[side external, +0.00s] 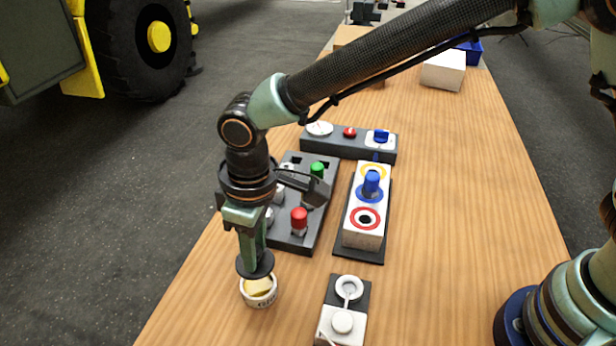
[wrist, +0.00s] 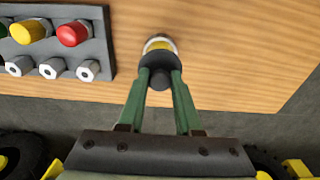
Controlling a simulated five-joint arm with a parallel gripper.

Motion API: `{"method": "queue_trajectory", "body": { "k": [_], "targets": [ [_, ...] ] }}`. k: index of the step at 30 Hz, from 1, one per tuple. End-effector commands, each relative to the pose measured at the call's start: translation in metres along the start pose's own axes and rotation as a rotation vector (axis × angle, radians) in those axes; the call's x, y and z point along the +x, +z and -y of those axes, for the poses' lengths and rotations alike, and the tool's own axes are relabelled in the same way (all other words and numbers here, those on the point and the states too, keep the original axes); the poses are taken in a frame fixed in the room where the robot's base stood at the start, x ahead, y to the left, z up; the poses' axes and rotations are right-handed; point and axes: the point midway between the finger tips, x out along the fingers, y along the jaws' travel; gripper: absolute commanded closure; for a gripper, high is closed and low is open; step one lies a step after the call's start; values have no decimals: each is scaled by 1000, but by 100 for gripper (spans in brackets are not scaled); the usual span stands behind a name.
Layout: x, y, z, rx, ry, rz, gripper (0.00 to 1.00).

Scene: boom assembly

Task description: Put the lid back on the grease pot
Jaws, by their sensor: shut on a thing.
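The grease pot (side external: 260,298) is a small white cup with yellow grease inside, standing near the left edge of the wooden table. My gripper (side external: 252,262) points down and is shut on the dark round lid (side external: 241,266). The lid is just above the pot's far side, and yellow grease shows in front of it. I cannot tell whether lid and pot touch. In the wrist view, the green fingers (wrist: 160,76) close on the lid's knob. The lid (wrist: 158,62) partly hides the pot (wrist: 159,40) there.
A dark tray (side external: 291,243) with coloured pegs stands behind the pot. A white block (side external: 367,230) with coloured rings and a small white fixture (side external: 343,321) stand to the right. A dark switch panel (side external: 347,143) is farther back.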

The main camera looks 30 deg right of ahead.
Motion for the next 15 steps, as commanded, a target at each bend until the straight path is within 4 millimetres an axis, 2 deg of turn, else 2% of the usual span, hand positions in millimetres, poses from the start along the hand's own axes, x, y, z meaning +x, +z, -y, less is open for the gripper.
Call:
{"method": "queue_trajectory", "body": {
  "k": [5,15],
  "targets": [
    [6,-2,1,0,0,-1,100],
    [36,0,1,0,0,-2,100]
  ]
}}
